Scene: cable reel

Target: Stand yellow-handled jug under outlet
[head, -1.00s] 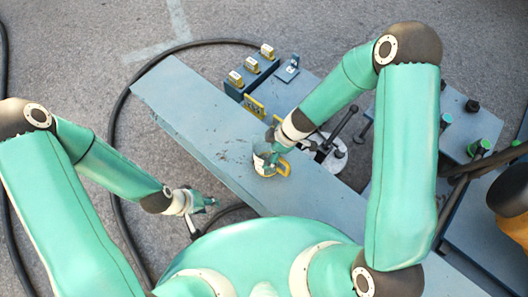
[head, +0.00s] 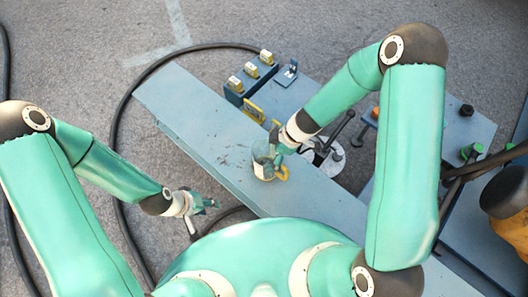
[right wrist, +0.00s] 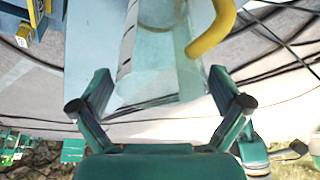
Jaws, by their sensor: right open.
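The jug (head: 263,161) is clear, with a yellow handle (head: 281,174), and stands on the long grey-blue beam. My right gripper (head: 277,148) is at the jug's far right side in the head view. In the right wrist view the jug (right wrist: 153,70) fills the space ahead of and between the two spread fingers (right wrist: 160,82), and its yellow handle (right wrist: 212,30) is by the right finger. Contact cannot be told. My left gripper (head: 205,203) is away from the jug, left of the beam; its jaws are too small to read. I cannot pick out the outlet.
A dark blue block with yellow-topped parts (head: 250,77) and a small blue bracket (head: 287,73) sit beyond the beam. A pale disc with black levers (head: 333,161) is right of the jug. A black hose (head: 116,150) curves over the ground. The beam's left stretch (head: 180,100) is clear.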

